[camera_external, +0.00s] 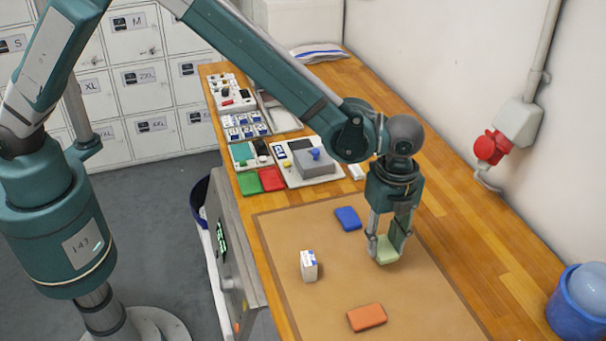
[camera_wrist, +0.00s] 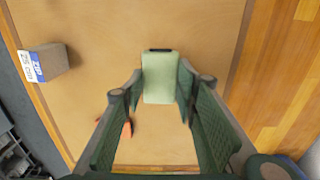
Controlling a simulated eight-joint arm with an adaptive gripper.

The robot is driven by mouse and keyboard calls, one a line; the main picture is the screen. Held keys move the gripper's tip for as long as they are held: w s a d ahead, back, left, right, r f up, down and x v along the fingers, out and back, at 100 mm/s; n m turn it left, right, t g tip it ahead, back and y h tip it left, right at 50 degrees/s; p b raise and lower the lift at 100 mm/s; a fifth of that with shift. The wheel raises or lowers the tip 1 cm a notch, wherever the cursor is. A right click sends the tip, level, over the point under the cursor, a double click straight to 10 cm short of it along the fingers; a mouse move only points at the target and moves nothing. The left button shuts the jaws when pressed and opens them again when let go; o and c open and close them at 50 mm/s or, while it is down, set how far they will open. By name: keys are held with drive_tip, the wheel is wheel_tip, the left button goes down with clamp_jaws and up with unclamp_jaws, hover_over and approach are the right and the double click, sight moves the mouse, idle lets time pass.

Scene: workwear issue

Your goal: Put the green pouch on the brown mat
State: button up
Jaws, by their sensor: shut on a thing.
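The pale green pouch (camera_external: 387,251) is between the fingers of my gripper (camera_external: 390,238), which is shut on it. In the wrist view the pouch (camera_wrist: 159,75) sits between the fingertips (camera_wrist: 159,92), with a dark strip at its far end. It is over the right part of the large brown mat (camera_external: 340,285); I cannot tell whether it touches the mat. The mat (camera_wrist: 95,25) also fills most of the wrist view.
On the mat lie a blue pouch (camera_external: 348,218), an orange pouch (camera_external: 366,317) and an upright white box (camera_external: 308,265). Trays and a grey block (camera_external: 315,162) stand farther back. A blue bucket (camera_external: 578,308) is at the right. The mat between these is clear.

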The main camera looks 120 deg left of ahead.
sight(383, 246)
drive_tip(key=shift+f, duration=1.85)
drive_tip(key=shift+f, duration=0.2)
drive_tip(key=o, duration=0.9)
drive_tip(key=shift+r, duration=0.1)
drive_tip(key=shift+r, duration=0.2)
wheel_tip(383, 246, up, 12)
drive_tip(key=shift+f, duration=0.1)
